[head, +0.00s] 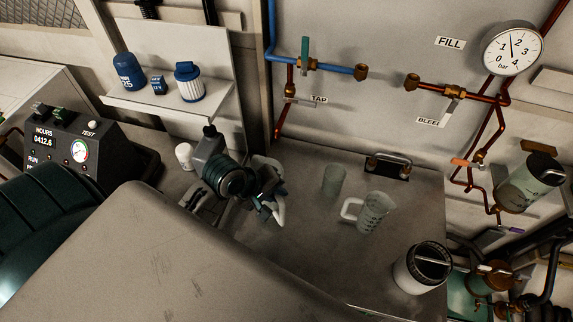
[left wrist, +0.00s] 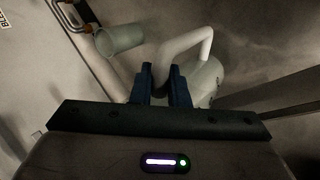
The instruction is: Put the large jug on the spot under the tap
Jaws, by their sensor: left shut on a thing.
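My left gripper (head: 268,204) is low over the grey worktop, left of the clear vessels. In the left wrist view its fingers (left wrist: 165,85) are shut on a white bent handle (left wrist: 190,42); a pale body shows behind it. In the head view a white curved piece (head: 280,213) shows at the fingertips; any body joined to it is hidden. A clear marked jug (head: 374,213) with a white handle stands upright to the right, apart from the gripper. A smaller clear beaker (head: 333,180) stands behind it. The tap (head: 290,92) is on the wall; no spot can be made out.
A lidded white canister (head: 415,272) stands at the worktop's right front. A metal bracket (head: 388,166) is at the back. A white jar (head: 184,155) and a control box (head: 70,145) are at left. A shelf (head: 170,108) holds blue filters. Copper pipes (head: 482,145) line the right wall.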

